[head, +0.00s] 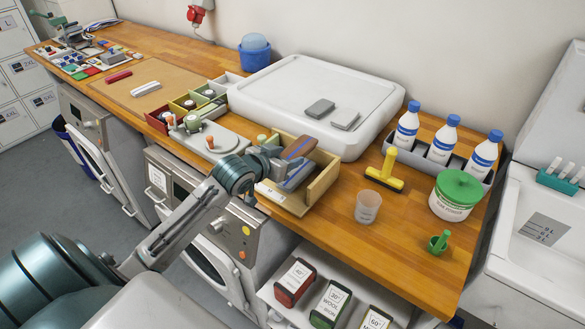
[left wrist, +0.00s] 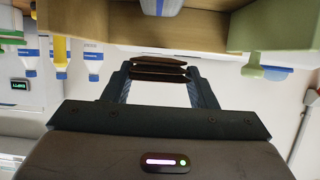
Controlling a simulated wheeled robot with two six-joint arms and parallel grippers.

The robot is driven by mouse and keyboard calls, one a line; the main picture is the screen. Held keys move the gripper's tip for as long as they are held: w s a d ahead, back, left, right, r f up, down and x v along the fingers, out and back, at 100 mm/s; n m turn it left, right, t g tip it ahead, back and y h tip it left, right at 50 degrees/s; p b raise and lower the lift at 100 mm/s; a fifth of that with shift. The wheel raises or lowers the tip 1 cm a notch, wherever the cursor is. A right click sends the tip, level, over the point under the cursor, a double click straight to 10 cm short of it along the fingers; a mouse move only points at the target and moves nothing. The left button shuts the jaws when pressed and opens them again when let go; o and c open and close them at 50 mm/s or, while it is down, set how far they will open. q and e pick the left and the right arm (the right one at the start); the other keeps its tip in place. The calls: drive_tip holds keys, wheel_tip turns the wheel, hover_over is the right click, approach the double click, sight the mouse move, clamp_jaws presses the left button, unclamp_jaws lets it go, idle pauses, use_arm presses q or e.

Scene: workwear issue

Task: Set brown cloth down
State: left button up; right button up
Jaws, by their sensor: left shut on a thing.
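My left gripper (head: 290,165) is over the open wooden box (head: 322,184) near the counter's front edge. It is shut on the brown cloth, which shows as a thin dark brown folded piece (left wrist: 160,70) between the fingertips in the left wrist view. In the head view a brown patch (head: 301,145) shows at the fingers, partly covered by them. I cannot tell whether the cloth touches the box floor. My right gripper is in neither view.
Left of the box is a grey plate with knobs (head: 208,143). Behind is a white raised board (head: 290,85) with two grey pads. A yellow-handled tool (head: 385,172), a clear cup (head: 368,206), a green-lidded tub (head: 455,200) and bottles (head: 441,140) stand to the right.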

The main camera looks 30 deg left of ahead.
use_arm(q)
drive_tip(key=f, duration=0.2)
drive_tip(key=shift+s+f, duration=0.3)
drive_tip(key=shift+f, duration=0.05)
drive_tip(key=f+p, duration=0.1)
drive_tip(key=f, duration=0.2)
drive_tip(key=shift+w+f, duration=0.1)
drive_tip(key=shift+w, duration=0.1)
drive_tip(key=shift+f, duration=0.1)
drive_tip(key=o, duration=1)
drive_tip(key=shift+c, duration=0.2)
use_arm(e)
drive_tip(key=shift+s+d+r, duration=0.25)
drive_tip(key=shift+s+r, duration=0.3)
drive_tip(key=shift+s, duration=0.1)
use_arm(q)
drive_tip(key=shift+s, duration=0.15)
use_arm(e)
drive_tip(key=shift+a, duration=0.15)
